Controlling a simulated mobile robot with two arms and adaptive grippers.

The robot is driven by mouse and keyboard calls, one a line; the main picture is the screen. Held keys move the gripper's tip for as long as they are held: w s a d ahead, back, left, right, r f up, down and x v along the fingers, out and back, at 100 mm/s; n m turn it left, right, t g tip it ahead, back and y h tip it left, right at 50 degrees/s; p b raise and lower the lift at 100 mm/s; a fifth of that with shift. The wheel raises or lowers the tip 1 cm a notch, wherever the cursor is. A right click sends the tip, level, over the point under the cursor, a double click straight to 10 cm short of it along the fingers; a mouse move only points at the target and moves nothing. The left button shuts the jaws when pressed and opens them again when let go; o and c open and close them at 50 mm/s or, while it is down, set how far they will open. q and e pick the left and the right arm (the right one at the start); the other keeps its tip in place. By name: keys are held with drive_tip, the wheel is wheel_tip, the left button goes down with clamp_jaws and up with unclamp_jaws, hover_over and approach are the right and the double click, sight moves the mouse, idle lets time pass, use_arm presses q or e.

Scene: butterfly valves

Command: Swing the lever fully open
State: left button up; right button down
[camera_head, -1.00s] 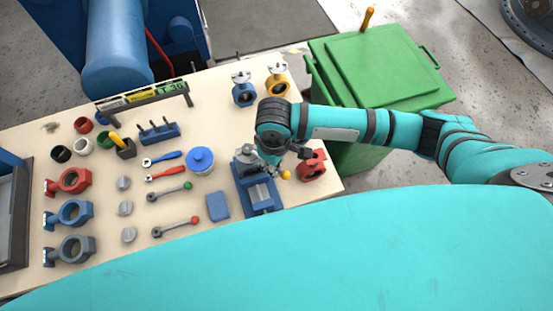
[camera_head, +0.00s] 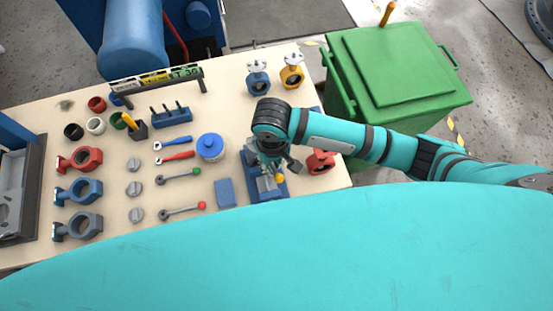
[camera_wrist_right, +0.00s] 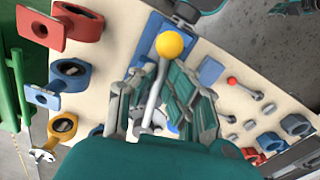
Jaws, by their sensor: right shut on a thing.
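The lever (camera_wrist_right: 154,98) is a slim grey bar ending in a yellow ball knob (camera_wrist_right: 170,45) in the right wrist view. The knob also shows in the head view (camera_head: 280,178), over the blue vise-like fixture (camera_head: 275,189) near the front right of the table. My right gripper (camera_wrist_right: 158,88) has its fingers on both sides of the bar, below the knob, and is shut on it. In the head view my right wrist hides most of the fingers and the valve under them. My left gripper is not in view.
A red valve (camera_head: 320,163) stands close to the right of the fixture. A blue lidded pot (camera_head: 210,147) and a blue block (camera_head: 225,192) lie to its left. Blue (camera_head: 258,82) and yellow (camera_head: 291,76) valves stand behind. A green bin (camera_head: 400,75) is beyond the table.

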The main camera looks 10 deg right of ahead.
drive_tip(key=shift+s+a+f+m, duration=0.1)
drive_tip(key=shift+a+m, duration=0.85)
drive_tip(key=shift+m, duration=0.3)
drive_tip(key=shift+s+a+m, duration=0.1)
drive_tip(key=shift+a+m, duration=0.8)
drive_tip(key=shift+m, duration=0.35)
drive_tip(key=c, duration=1.3)
unclamp_jaws()
drive_tip(key=shift+w, duration=0.1)
drive_tip(key=shift+r, duration=3.6)
